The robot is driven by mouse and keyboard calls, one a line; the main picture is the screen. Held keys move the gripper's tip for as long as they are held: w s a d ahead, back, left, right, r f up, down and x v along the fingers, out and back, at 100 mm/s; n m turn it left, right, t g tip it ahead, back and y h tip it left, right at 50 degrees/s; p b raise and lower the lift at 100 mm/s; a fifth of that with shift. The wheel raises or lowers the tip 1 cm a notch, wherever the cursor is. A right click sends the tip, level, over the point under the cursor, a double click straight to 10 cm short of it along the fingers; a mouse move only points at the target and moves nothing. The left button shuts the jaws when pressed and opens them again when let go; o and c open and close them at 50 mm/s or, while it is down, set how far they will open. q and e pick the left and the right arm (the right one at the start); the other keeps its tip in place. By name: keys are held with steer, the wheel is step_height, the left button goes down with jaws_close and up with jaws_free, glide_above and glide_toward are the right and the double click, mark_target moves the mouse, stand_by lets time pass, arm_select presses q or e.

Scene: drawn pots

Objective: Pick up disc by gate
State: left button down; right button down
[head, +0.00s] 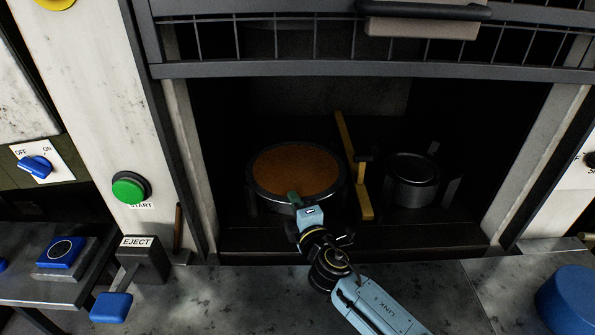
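A round disc (296,168) with a flat orange-brown face and a dark metal rim lies inside the dark opening, left of centre. Above the opening is a raised barred gate (270,40) with a dark handle. My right gripper (297,203) reaches in from the lower right to the near rim of the disc. My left gripper is out of view.
Pale posts frame the opening. A green START button (130,188), an EJECT lever (112,306) and a blue button (61,250) are at left. A blue round object (570,301) is at lower right.

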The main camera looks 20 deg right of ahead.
steer(key=shift+r, duration=0.1)
steer(key=shift+r+p, duration=1.65)
steer(key=shift+r, duration=0.1)
